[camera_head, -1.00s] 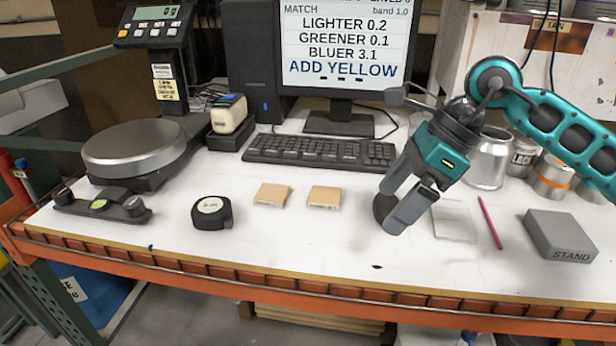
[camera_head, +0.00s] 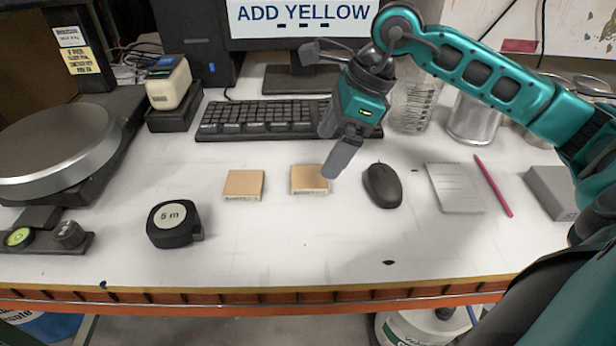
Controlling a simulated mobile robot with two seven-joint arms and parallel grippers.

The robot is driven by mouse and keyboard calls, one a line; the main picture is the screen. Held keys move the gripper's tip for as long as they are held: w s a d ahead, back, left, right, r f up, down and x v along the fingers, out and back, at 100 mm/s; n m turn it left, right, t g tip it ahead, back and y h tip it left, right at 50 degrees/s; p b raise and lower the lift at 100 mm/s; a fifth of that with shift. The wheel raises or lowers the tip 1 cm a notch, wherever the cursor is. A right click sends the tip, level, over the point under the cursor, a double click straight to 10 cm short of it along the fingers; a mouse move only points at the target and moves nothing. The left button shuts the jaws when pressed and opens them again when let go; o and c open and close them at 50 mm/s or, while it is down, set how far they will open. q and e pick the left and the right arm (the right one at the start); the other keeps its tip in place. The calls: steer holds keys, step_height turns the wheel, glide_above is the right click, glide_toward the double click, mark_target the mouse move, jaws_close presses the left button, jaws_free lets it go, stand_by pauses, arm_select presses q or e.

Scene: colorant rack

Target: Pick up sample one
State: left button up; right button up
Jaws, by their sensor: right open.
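Two small tan square blocks lie flat on the white bench, a left one (camera_head: 244,184) and a right one (camera_head: 309,179). Each has a pale label edge on its front side, too small to read, so I cannot tell which is sample one. My right gripper (camera_head: 338,165) is open and empty, pointing down just beside the right block's right edge. Its fingers overlap one another in this view, and I cannot tell whether they touch the block. My left gripper is not in view.
A keyboard (camera_head: 262,119) lies behind the blocks. A tape measure (camera_head: 173,223) is at left, with a round scale (camera_head: 58,136) beyond. A black mouse (camera_head: 382,185), notepad (camera_head: 454,187) and pink pencil (camera_head: 492,184) lie at right. The bench front is mostly clear.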

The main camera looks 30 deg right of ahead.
mark_target(311, 176)
steer(key=x, duration=0.6)
steer(key=shift+w+f, duration=0.2)
steer(key=shift+c, duration=0.2)
steer(key=c, duration=1.1)
